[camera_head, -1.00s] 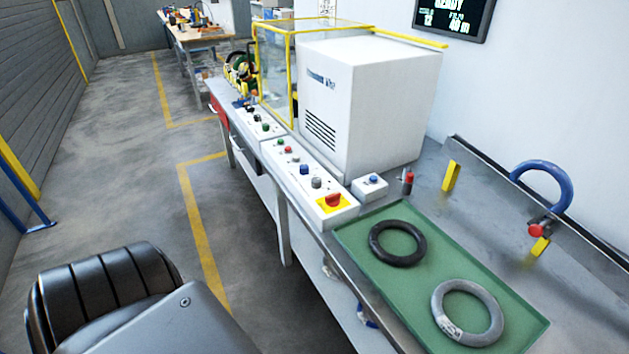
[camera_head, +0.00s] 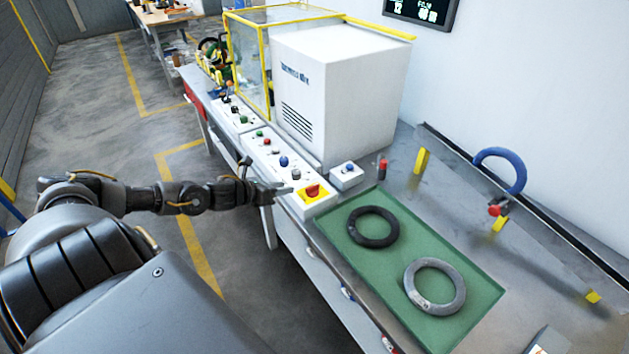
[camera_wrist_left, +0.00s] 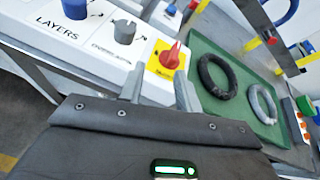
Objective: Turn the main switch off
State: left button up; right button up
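The main switch is a red rotary knob (camera_head: 312,190) on a yellow plate, at the near end of the white control panel (camera_head: 267,158). It also shows in the left wrist view (camera_wrist_left: 172,56), where its handle lies diagonally. My left gripper (camera_head: 262,180) is beside the panel's near left edge, just left of the switch. In the left wrist view its two fingers (camera_wrist_left: 160,82) stand apart with nothing between them. The knob lies beyond the fingertips, closer to the right one, and contact is not visible. My right gripper is not in view.
A small box with a blue button (camera_head: 347,174) stands right of the panel. A green tray (camera_head: 459,258) holds a black ring (camera_head: 372,227) and a grey ring (camera_head: 435,286). A large white machine housing (camera_head: 335,95) rises behind the panel. Grey floor lies open at left.

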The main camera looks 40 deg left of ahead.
aim_at(313, 185)
pick_arm(q)
jog(key=d+m, duration=0.1)
jog(key=d+r+m+h, duration=0.1)
jog(key=m, duration=0.1)
jog(key=shift+d+r+m, duration=0.1)
jog(key=shift+m, duration=0.2)
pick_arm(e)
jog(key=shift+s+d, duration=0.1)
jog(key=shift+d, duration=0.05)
